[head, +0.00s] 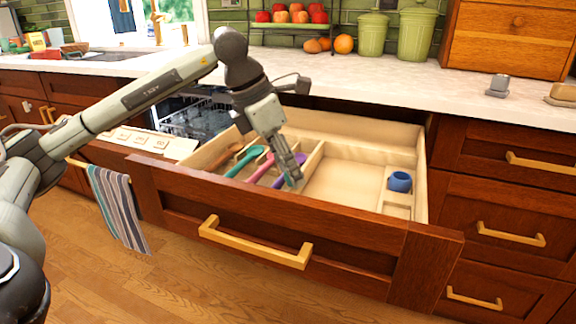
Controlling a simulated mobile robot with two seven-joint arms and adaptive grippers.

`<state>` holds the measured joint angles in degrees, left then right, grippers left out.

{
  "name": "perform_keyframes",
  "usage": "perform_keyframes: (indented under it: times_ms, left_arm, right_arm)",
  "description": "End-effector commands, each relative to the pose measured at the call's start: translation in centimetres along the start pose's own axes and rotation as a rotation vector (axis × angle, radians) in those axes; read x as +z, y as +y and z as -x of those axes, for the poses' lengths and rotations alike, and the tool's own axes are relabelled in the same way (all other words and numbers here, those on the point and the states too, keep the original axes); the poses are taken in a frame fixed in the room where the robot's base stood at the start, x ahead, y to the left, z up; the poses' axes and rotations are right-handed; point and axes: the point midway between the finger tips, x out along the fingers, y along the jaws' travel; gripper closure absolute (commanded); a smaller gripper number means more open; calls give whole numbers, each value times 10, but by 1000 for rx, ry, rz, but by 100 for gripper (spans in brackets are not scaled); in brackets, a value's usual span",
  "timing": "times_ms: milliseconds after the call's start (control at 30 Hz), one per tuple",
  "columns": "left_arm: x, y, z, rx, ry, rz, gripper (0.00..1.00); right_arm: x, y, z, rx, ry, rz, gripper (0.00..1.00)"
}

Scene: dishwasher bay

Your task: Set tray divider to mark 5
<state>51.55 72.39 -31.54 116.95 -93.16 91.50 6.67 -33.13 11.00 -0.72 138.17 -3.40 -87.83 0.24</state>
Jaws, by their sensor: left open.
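The open drawer holds a pale wooden tray (345,182). A thin upright wooden divider (314,158) runs front to back in it, between the utensil slots and a wide empty bay. My left gripper (292,180) points down into the tray just left of this divider, with its fingers open. It partly covers the divider's near end and a purple utensil (277,183); I cannot tell whether it touches either. No numbered marks can be read on the tray. My right gripper is not in view.
Brown (224,157), green (245,161) and pink (261,168) utensils lie in the left slots. A blue cup-like item (400,181) sits at the tray's right. The drawer front (270,220) stands out from the cabinets. An open dishwasher (196,118) is behind my arm.

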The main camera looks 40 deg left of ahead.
Motion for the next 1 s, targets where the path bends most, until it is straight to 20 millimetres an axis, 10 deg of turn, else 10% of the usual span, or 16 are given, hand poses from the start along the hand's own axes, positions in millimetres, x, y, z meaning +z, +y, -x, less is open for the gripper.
perform_keyframes:
  times_ms: [167, 533, 1000]
  left_arm:
    - [0, 0, 0, 0, 0, 0, 55]
    - [0, 0, 0, 0, 0, 0, 100]
    - [0, 0, 0, 0, -1, 0, 100]
  right_arm:
    - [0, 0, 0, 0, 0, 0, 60]
    - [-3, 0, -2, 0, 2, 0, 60]
    - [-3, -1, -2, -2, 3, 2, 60]
